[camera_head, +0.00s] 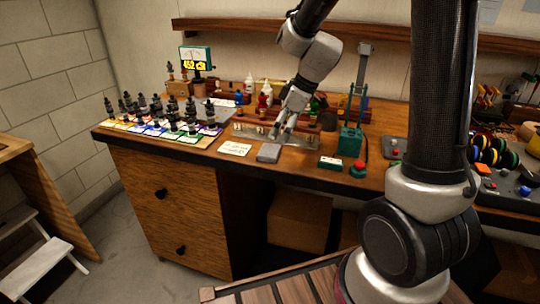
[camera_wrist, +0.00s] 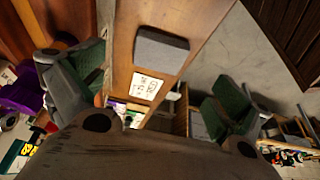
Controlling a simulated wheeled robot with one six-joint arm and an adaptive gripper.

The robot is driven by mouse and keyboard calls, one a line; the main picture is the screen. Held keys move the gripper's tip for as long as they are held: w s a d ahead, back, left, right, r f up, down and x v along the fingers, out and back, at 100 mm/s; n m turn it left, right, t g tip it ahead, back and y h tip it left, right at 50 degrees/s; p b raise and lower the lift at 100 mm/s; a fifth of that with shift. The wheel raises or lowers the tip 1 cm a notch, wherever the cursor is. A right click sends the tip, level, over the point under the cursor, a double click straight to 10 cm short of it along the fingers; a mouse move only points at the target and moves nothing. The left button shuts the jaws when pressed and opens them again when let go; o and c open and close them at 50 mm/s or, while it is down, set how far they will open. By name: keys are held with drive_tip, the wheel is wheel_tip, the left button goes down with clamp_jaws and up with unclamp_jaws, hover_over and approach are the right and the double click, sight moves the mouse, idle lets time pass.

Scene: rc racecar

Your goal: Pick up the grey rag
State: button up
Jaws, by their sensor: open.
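The grey rag (camera_head: 269,153) is a small, flat, folded-looking grey block on the wooden workbench (camera_head: 305,163), close to its front edge. It also shows in the wrist view (camera_wrist: 161,49), at the upper middle. My gripper (camera_head: 281,132) points down just behind and slightly right of the rag in the head view, above it and apart from it. In the wrist view my gripper's two fingers (camera_wrist: 150,88) are spread wide with nothing between them, and the rag appears beyond them. Nothing hides the rag.
A white note card (camera_head: 235,149) lies left of the rag. A green-and-white box (camera_head: 330,163) and a red button (camera_head: 358,168) lie right. A green press (camera_head: 350,140) stands behind them. Several dark bottles on coloured cards (camera_head: 165,129) fill the bench's left.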

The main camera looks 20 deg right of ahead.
sight(269, 150)
drive_tip(key=x, duration=0.7)
drive_tip(key=shift+w+a+f, duration=0.25)
drive_tip(key=shift+a, duration=0.05)
drive_tip(key=c, duration=0.9)
